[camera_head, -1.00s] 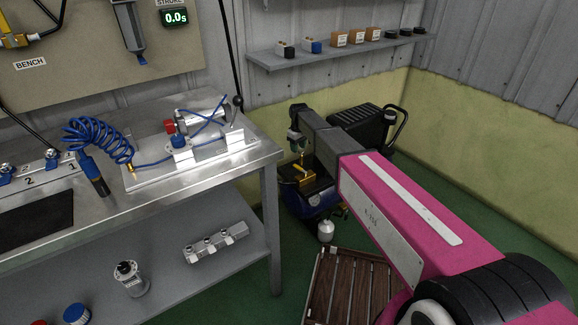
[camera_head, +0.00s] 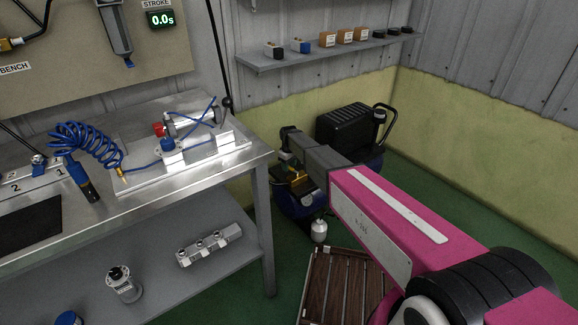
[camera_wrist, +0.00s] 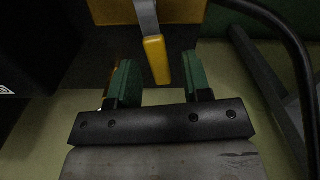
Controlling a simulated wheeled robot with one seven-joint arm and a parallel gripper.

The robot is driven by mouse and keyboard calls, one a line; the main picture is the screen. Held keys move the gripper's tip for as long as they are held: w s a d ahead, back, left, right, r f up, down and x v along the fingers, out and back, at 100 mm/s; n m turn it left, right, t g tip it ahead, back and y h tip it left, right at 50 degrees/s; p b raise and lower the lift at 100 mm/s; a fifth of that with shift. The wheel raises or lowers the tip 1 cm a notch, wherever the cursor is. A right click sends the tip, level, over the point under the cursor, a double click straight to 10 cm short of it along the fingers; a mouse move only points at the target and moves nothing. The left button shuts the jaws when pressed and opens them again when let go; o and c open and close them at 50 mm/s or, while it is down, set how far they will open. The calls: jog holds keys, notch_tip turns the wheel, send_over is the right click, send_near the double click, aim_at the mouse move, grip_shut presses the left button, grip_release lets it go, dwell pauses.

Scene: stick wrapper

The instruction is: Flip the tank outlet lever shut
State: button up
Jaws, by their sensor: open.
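The outlet lever (camera_wrist: 156,61) shows in the wrist view as a yellow handle on a grey metal arm, hanging from a yellow block (camera_wrist: 112,11). My gripper (camera_wrist: 159,62) is open, with one green finger on each side of the handle. Gaps show between the fingers and the lever, so it is not gripped. In the head view my gripper is low over the blue tank (camera_head: 299,204), beside the bench, mostly hidden by my wrist. A little of a yellow part (camera_head: 302,182) shows there; the lever itself cannot be made out.
A black compressor housing (camera_head: 343,126) with a curved handle stands behind my wrist. A dark hose (camera_wrist: 292,60) curves along the right in the wrist view. The metal bench (camera_head: 205,185) stands left of my arm.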

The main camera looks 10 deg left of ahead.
grip_shut()
jog(key=shift+w+d+m, duration=0.35)
jog(key=shift+w+m, duration=0.05)
jog(key=shift+m, duration=0.7)
grip_release()
notch_tip(320, 180, up, 11)
